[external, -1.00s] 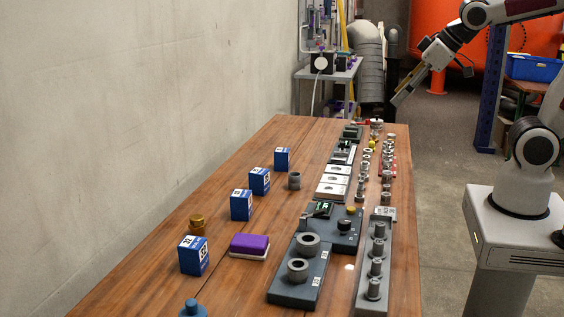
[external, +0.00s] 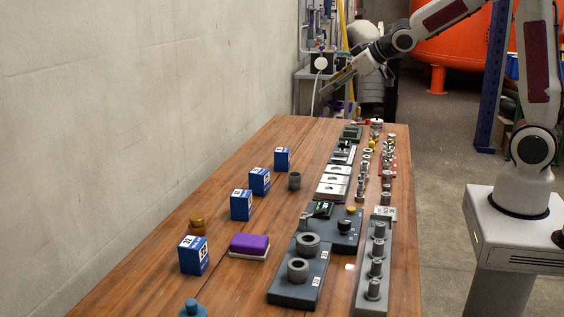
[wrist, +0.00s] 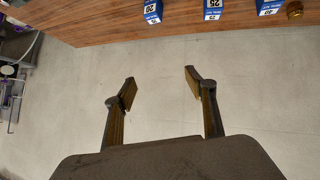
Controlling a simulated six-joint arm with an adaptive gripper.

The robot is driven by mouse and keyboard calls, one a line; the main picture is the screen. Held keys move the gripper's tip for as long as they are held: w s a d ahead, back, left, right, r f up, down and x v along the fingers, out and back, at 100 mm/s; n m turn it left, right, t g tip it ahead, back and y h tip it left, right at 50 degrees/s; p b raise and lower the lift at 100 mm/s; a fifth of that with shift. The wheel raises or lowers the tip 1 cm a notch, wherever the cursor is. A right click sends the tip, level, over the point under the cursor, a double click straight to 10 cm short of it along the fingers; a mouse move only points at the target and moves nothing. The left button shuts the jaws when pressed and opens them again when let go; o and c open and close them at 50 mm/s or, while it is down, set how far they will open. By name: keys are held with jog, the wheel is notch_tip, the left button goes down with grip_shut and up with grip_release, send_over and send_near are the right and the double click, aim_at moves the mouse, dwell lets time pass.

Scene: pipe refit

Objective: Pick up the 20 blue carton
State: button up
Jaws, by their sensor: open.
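The 20 blue carton (wrist: 152,12) is at the top edge of the wrist view, partly cut off, with a white label reading 20. In the external view it appears to be the farthest blue carton (external: 282,159) in the row, upright on the wooden table. My gripper (external: 335,84) is open and empty, well above the table's far end and apart from the carton. In the wrist view its two fingers (wrist: 160,80) are spread over a pale surface beyond the table edge.
Other blue cartons stand in the row, including one labelled 25 (wrist: 213,10). The wall (external: 130,110) borders the left.

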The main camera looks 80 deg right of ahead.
aim_at(288, 150)
jog(key=w+d+f+n+t+y, duration=0.1)
jog(key=w+d+f+t+y, duration=0.1)
jog(key=w+d+f, duration=0.7)
jog(key=d+f+y, duration=0.1)
jog(key=f, duration=0.4)
jog(key=w+d+f+t+y, duration=0.1)
jog(key=f, duration=0.4)
jog(key=w+f+n+y, duration=0.1)
jog(key=f, duration=0.4)
jog(key=shift+w+d+f+t, duration=0.25)
jog(key=shift+d+f+t, duration=0.05)
jog(key=shift+d+f, duration=0.1)
jog(key=shift+x, duration=1.3)
jog(key=shift+a, duration=0.1)
jog(key=shift+a+x, duration=0.1)
jog(key=shift+x, duration=1.2)
jog(key=shift+a+x, duration=0.15)
jog(key=shift+x, duration=1.1)
